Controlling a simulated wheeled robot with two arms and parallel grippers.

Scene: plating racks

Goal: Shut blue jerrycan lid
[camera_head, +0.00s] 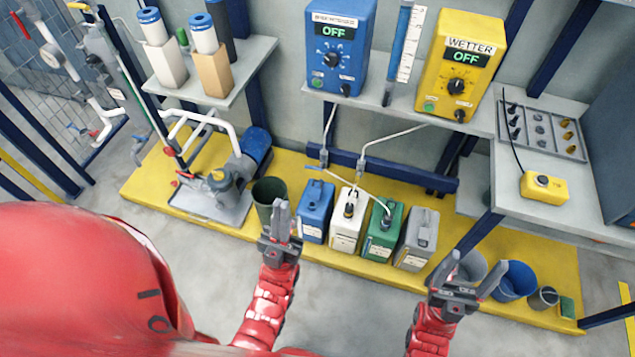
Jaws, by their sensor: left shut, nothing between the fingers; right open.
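The blue jerrycan (314,215) stands upright on the yellow platform, at the left end of a row of jerrycans. Its lid is on the top at the back, but it is too small to tell whether it is open or shut. My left gripper (279,215) is shut and empty, in front of and to the left of the blue jerrycan in the picture, apart from it as far as I can tell. My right gripper (467,268) is open and empty, to the right of the grey jerrycan.
White (346,228), green (380,240) and grey (415,245) jerrycans stand right of the blue one. Thin tubes run into the white and green ones. A dark green bin (268,190) stands left. A blue bucket (515,282) is at right. Grey floor lies in front.

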